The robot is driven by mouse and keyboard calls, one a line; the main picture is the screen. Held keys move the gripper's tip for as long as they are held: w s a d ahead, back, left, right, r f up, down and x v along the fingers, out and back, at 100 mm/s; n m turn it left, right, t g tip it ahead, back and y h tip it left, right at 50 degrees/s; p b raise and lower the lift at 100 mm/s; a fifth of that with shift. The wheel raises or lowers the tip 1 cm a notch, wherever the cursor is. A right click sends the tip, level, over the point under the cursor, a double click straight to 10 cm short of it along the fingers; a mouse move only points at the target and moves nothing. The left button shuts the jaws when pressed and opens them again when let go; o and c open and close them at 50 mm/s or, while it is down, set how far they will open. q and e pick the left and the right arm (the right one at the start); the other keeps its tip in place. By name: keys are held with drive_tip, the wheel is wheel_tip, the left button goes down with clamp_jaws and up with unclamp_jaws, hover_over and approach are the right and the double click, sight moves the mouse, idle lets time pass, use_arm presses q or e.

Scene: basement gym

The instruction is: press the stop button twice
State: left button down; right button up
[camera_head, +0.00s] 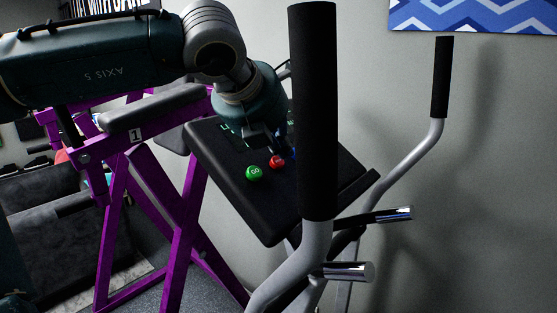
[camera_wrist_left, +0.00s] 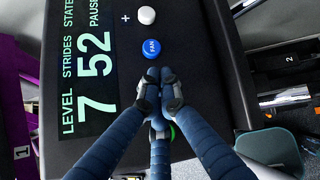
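The red stop button (camera_head: 277,162) sits on the elliptical machine's black console (camera_head: 225,168), between the green GO button (camera_head: 254,173) and a blue button largely covered by my gripper. My left gripper (camera_head: 282,146) is over the console with its fingertips just behind the red button; I cannot tell whether they touch it. In the left wrist view the fingertips (camera_wrist_left: 160,88) are together and empty, below the blue FAN button (camera_wrist_left: 151,48). They hide the red button there, and only a green edge of GO shows between the fingers. My right gripper is not in view.
The console display (camera_wrist_left: 85,60) reads level 7, strides 52, and a state that looks like PAUSE. A black-gripped upright handle (camera_head: 313,110) stands close in front of the console. Another handle (camera_head: 441,80) stands at right. A purple frame (camera_head: 180,235) is at left.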

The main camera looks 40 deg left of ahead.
use_arm(q)
drive_tip(key=shift+d+r, duration=0.1)
drive_tip(key=shift+r, duration=0.1)
drive_tip(key=d+r, duration=0.1)
drive_tip(key=r+p, duration=0.1)
drive_tip(key=d+r+p, duration=0.1)
drive_tip(key=r, duration=0.1)
drive_tip(key=shift+s+d+r, duration=0.1)
drive_tip(key=shift+d, duration=0.25)
idle(2.0)
